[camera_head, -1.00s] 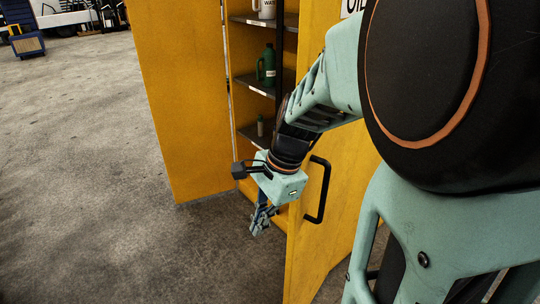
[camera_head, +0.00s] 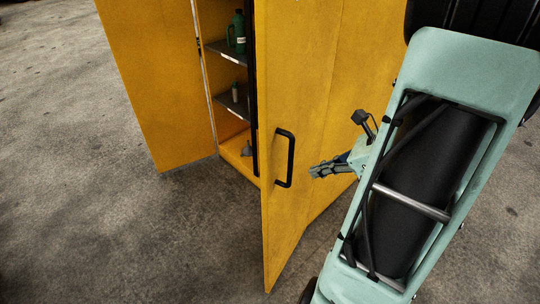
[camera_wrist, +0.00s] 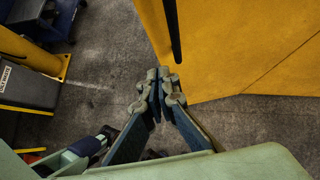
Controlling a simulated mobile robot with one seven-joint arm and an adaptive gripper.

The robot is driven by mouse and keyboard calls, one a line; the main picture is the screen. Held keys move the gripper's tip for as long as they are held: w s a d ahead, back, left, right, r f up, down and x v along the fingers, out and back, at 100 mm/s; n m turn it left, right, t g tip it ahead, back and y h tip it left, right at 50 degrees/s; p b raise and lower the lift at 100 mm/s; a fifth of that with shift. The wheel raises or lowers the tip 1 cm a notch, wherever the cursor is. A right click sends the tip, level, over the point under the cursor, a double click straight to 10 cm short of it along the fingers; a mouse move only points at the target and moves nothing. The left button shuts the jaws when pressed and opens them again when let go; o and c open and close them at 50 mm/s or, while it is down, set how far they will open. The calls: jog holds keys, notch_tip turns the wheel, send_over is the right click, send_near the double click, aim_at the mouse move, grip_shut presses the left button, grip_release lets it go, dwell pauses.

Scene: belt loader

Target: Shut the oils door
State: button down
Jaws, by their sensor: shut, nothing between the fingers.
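The oils door (camera_head: 308,120) is a tall yellow panel with a black bar handle (camera_head: 284,158). It stands open at an angle in the head view. Its lettered sign is out of the picture now. In the wrist view the yellow door (camera_wrist: 240,45) fills the upper right, with the black handle (camera_wrist: 173,30) at the top. My gripper (camera_head: 314,171) is shut and empty, a little right of the handle, on the door's outer side. In the wrist view its fingertips (camera_wrist: 160,82) are together, below the handle and apart from it.
The yellow cabinet's other door (camera_head: 155,80) stands open at the left. Shelves (camera_head: 232,105) inside hold a green jug (camera_head: 237,32) and a small grey bottle (camera_head: 236,92). A funnel-like item (camera_head: 247,149) sits at the bottom. The concrete floor (camera_head: 110,240) in front is clear.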

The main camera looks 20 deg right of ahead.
aim_at(271, 175)
jog(key=shift+w+a+r+p+x, duration=0.1)
jog(key=shift+w+a+r+x, duration=0.2)
jog(key=shift+x, duration=1.85)
jog(key=shift+w+a+r+p+x, duration=0.15)
jog(key=shift+w+r+x, duration=0.2)
jog(key=shift+x, duration=1.75)
jog(key=shift+w+a+r+p+x, duration=0.1)
jog(key=shift+w+r+x, duration=0.2)
jog(key=shift+x, duration=1.85)
jog(key=shift+a, duration=0.1)
